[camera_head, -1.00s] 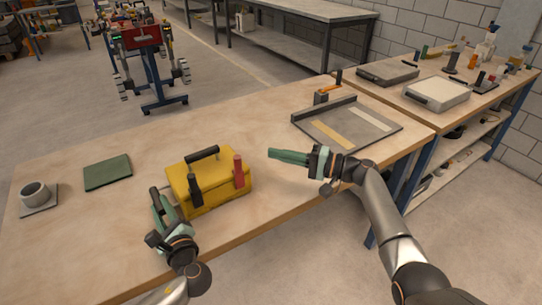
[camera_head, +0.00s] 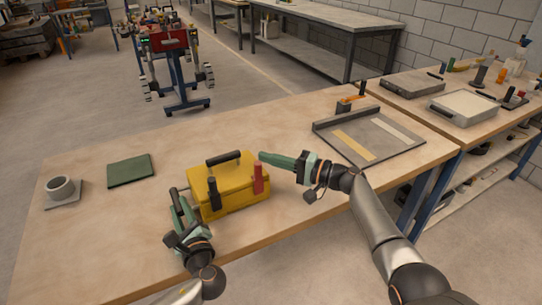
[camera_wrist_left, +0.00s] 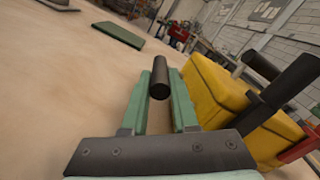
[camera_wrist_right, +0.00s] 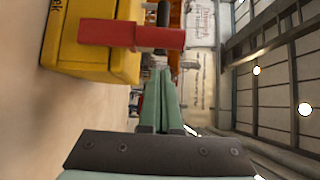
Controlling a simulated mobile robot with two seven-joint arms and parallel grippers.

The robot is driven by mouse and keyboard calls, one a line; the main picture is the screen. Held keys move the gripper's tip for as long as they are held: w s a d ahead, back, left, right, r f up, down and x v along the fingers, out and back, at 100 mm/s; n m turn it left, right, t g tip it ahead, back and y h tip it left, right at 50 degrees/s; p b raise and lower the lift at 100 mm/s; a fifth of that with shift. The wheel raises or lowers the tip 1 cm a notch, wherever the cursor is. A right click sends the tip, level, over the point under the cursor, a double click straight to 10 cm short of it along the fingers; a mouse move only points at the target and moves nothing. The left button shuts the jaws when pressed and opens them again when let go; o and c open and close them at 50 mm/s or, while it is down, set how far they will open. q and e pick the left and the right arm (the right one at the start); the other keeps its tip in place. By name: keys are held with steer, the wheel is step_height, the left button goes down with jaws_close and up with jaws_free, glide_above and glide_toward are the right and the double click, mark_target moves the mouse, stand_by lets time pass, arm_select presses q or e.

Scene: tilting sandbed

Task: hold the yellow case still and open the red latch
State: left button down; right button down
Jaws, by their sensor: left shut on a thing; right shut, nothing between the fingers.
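The yellow case (camera_head: 238,192) stands on the wooden bench with a black top handle (camera_head: 224,158). On its front are an upright black latch (camera_head: 213,193) and an upright red latch (camera_head: 258,179). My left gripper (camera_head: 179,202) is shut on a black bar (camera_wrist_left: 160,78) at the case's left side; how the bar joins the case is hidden. My right gripper (camera_head: 264,157) is shut and empty, its tips close to the top of the red latch. In the right wrist view the red latch (camera_wrist_right: 130,35) lies beside the fingers; I cannot tell whether they touch.
A green mat (camera_head: 130,171) and a grey cup (camera_head: 60,188) lie to the left on the bench. A grey tray (camera_head: 375,152) with light strips stands to the right. Bare bench surrounds the case, and the bench's front edge is close.

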mark_target(258, 177)
steer(key=shift+s+a, duration=0.2)
steer(key=shift+s, duration=1.05)
